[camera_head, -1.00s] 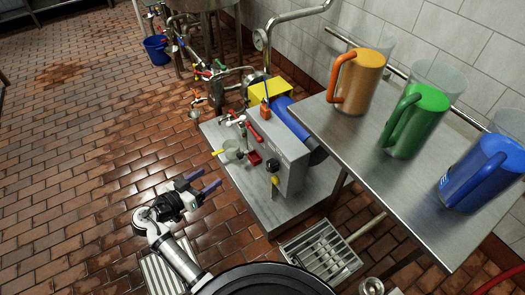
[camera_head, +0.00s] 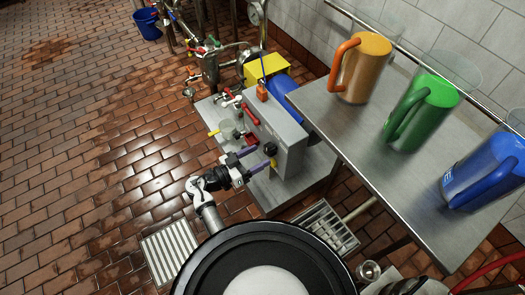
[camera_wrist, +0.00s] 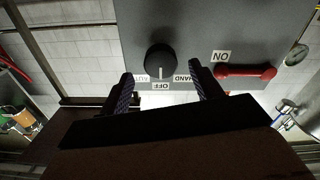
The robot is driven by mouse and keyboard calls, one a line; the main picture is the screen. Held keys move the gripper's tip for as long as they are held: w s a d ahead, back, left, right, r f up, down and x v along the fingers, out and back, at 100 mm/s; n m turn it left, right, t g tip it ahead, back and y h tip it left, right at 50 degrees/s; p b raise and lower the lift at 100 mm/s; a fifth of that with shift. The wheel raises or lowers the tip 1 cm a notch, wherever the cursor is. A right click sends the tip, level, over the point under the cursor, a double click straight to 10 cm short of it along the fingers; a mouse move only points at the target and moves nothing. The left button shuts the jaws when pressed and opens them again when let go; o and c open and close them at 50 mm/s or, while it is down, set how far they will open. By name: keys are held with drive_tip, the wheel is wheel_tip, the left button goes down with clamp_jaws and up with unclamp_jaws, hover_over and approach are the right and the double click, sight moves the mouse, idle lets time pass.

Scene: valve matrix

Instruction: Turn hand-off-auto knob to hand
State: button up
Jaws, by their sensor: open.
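The black hand-off-auto knob (camera_wrist: 160,58) is on a grey panel in the wrist view, which appears upside down. Its white pointer line points at the OFF label (camera_wrist: 161,86). The HAND label (camera_wrist: 182,78) is to the right in the picture and the AUTO label (camera_wrist: 143,78) to the left, partly cut by a finger. My gripper (camera_wrist: 161,70) is open, with one finger on either side of the knob's line in the picture and nothing held. In the head view my gripper (camera_head: 258,160) is at the grey control box (camera_head: 283,135), close to the knob (camera_head: 270,149); contact cannot be told.
A red handle (camera_wrist: 245,72) by an ON label is beside the knob in the wrist view. Yellow and red handled valves stand by the box. A steel table (camera_head: 400,165) with orange, green and blue jugs is to the right. Tiled floor (camera_head: 90,170) is clear at left.

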sight(270, 149)
drive_tip(key=shift+x, duration=1.35)
drive_tip(key=shift+c, duration=0.4)
drive_tip(key=c, duration=0.9)
drive_tip(key=shift+n, duration=0.3)
drive_tip(key=n, duration=0.4)
drive_tip(key=shift+n, duration=0.3)
drive_tip(key=shift+n+p, duration=0.65)
drive_tip(key=shift+n, duration=1.55)
